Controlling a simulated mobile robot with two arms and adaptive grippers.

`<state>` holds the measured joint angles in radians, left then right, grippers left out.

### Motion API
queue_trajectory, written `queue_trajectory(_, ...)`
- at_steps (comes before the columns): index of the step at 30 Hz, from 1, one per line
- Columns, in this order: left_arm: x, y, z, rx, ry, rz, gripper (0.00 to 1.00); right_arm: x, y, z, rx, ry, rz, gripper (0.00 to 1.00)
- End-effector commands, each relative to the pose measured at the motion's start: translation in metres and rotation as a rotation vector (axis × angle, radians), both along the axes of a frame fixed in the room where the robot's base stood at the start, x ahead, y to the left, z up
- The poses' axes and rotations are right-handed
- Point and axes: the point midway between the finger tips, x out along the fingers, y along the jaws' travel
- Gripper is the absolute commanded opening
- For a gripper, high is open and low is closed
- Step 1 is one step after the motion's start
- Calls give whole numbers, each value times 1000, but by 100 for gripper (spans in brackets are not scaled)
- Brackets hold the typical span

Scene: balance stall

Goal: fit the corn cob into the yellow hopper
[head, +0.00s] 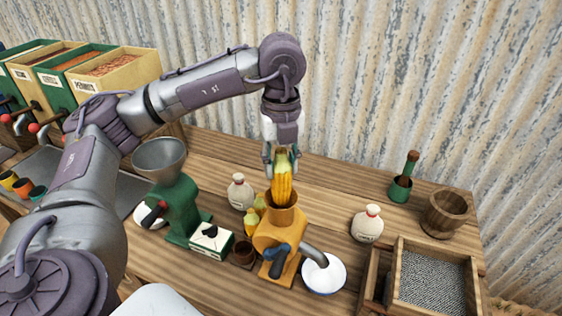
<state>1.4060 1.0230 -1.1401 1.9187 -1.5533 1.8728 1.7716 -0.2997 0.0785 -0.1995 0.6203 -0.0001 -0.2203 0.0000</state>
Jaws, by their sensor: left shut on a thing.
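The corn cob (283,186) is yellow with a pale green top and is held upright. My left gripper (282,156) is shut on its top end, coming down from above. The yellow hopper (281,218) is the round opening on top of a yellow-orange mill with a dark crank and a grey spout. The cob stands in line with the hopper, and its lower end is at or just inside the opening. The front rim hides the cob's tip, so I cannot tell how deep it is. My right gripper is not in view.
A green mill (180,205) with a grey funnel stands left of the yellow one. A white bowl (324,274) sits under the spout. White bottles (367,223) stand on both sides. A wooden tray of grey grains (432,272) is at right.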

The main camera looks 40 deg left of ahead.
Motion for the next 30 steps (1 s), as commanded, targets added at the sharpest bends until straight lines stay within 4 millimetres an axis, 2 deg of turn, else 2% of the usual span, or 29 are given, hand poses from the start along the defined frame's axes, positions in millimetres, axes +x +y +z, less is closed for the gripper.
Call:
queue_trajectory(21,0,0,-19,1,-1,0,3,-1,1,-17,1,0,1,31)
queue_trajectory(30,0,0,-20,1,-1,0,3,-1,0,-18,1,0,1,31)
